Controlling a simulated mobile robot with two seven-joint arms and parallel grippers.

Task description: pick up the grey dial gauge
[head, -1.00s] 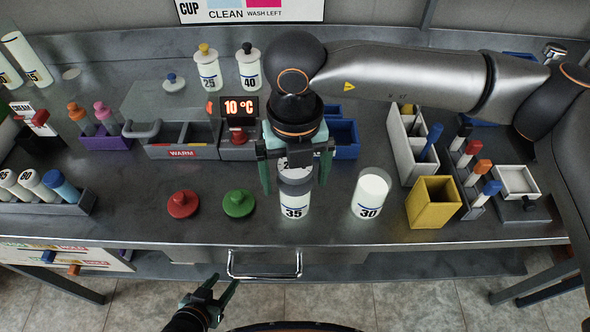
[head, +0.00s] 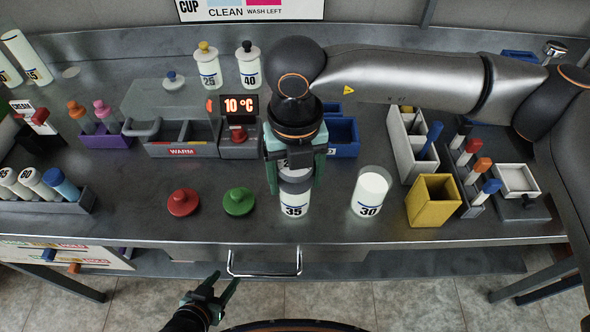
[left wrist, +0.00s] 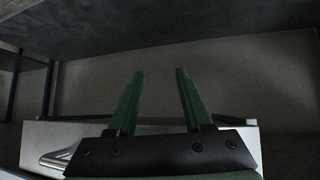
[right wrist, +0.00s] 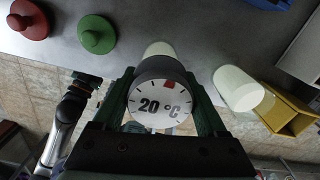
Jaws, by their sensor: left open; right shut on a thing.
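The grey dial gauge (right wrist: 158,98) has a white face reading 20 °C and a red mark, and it shows large in the right wrist view. My right gripper (head: 296,185) is shut on its sides, with one finger on each side. In the head view the gauge (head: 292,168) is mostly hidden behind the gripper. The gauge is over the bottle marked 35 (head: 294,200); I cannot tell whether they touch. My left gripper (head: 227,283) is open and empty, low in front of the bench; its fingers also show apart in the left wrist view (left wrist: 158,90).
A bottle marked 30 (head: 370,193) stands to the right, beside a yellow box (head: 433,203). A red knob (head: 183,203) and a green knob (head: 238,201) stand to the left. A drawer handle (head: 264,273) juts from the bench front. The front strip of bench is clear.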

